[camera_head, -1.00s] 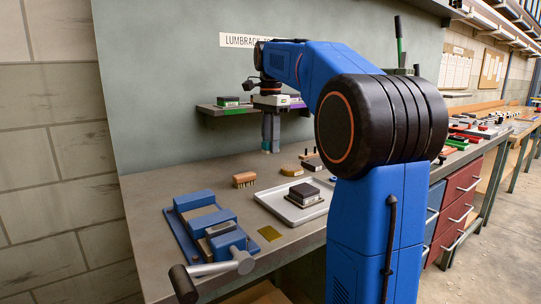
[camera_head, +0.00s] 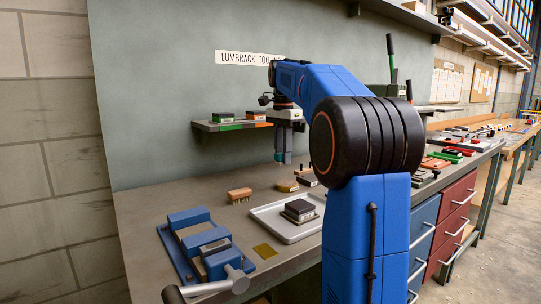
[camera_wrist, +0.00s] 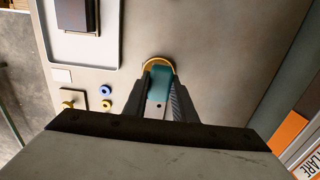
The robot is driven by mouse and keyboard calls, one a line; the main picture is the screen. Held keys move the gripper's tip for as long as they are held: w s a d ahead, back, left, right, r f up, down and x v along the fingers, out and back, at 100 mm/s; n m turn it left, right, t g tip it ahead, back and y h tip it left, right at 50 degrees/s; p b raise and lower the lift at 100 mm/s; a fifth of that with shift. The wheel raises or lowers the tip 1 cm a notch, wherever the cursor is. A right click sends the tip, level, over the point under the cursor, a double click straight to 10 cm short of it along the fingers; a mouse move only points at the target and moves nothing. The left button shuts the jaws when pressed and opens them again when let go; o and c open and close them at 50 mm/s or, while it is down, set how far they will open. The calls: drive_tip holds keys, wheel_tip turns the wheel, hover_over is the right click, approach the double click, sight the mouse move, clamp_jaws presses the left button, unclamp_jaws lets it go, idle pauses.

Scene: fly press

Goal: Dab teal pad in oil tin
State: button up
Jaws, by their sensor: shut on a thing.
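My gripper (camera_head: 283,155) is shut on the teal pad (camera_wrist: 159,78), which points down between the fingers in the wrist view. The pad's teal end also shows in the head view (camera_head: 281,158). The round, yellowish oil tin (camera_head: 287,186) stands on the bench just below my gripper, with a small gap under the pad in the head view. In the wrist view the tin's curved rim (camera_wrist: 157,60) shows around the pad's far end; the pad hides most of its inside. I cannot tell exactly how far above the tin the pad is.
A tray (camera_head: 262,222) with a dark block (camera_head: 299,209) lies in front of the tin. A wall shelf (camera_head: 205,126) holding blocks is close behind my gripper.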

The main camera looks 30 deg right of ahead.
sight(288, 183)
drive_tip(key=shift+d+f, duration=0.15)
drive_tip(key=shift+d, duration=0.85)
drive_tip(key=shift+d+f, duration=0.1)
drive_tip(key=shift+f, duration=2.85)
drive_tip(key=shift+f, duration=0.6)
drive_tip(key=shift+r, duration=3.6)
